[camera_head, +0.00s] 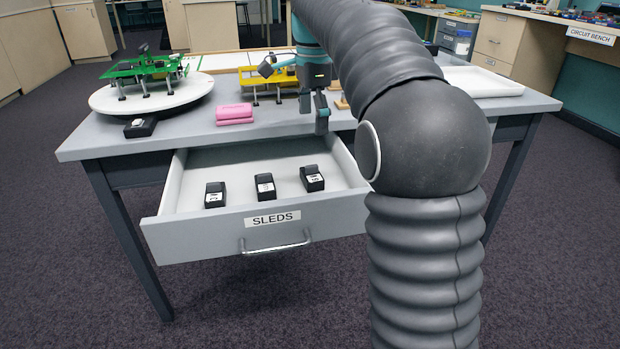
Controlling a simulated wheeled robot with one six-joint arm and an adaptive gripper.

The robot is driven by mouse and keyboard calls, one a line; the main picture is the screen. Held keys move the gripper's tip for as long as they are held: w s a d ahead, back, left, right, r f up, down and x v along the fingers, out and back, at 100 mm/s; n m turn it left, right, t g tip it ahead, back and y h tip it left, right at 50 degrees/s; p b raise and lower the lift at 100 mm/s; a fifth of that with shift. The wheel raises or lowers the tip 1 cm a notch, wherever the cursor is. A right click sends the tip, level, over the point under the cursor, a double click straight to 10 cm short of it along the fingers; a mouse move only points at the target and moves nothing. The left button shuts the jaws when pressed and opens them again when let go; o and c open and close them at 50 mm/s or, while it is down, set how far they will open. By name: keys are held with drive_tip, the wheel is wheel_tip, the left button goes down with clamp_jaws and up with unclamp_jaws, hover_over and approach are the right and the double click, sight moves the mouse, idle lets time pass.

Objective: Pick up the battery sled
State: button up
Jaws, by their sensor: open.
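Three small black blocks with white labels, which look like battery sleds, lie apart in the open drawer: a left one (215,195), a middle one (265,187) and a right one (312,178). A similar black block (140,127) with a light top sits on the table by the round white turntable (190,97). My gripper (314,106) points down over the table's front edge, behind and above the drawer blocks. It is open, and nothing shows between its fingers. My arm hides part of the table and the drawer's right end.
The drawer (190,220) labelled SLEDS sticks out from the grey table (95,143). A green board model (145,68) stands on the turntable. A yellow model (265,78) stands behind my gripper, and pink blocks (234,112) lie left. A white tray (480,82) is at right.

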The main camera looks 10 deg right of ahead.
sight(312, 165)
drive_tip(key=f+b, duration=0.2)
drive_tip(key=f, duration=0.5)
drive_tip(key=f+b, duration=0.2)
drive_tip(key=f, duration=0.5)
drive_tip(key=shift+w, duration=0.2)
drive_tip(key=shift+r, duration=0.1)
drive_tip(key=c, duration=1.1)
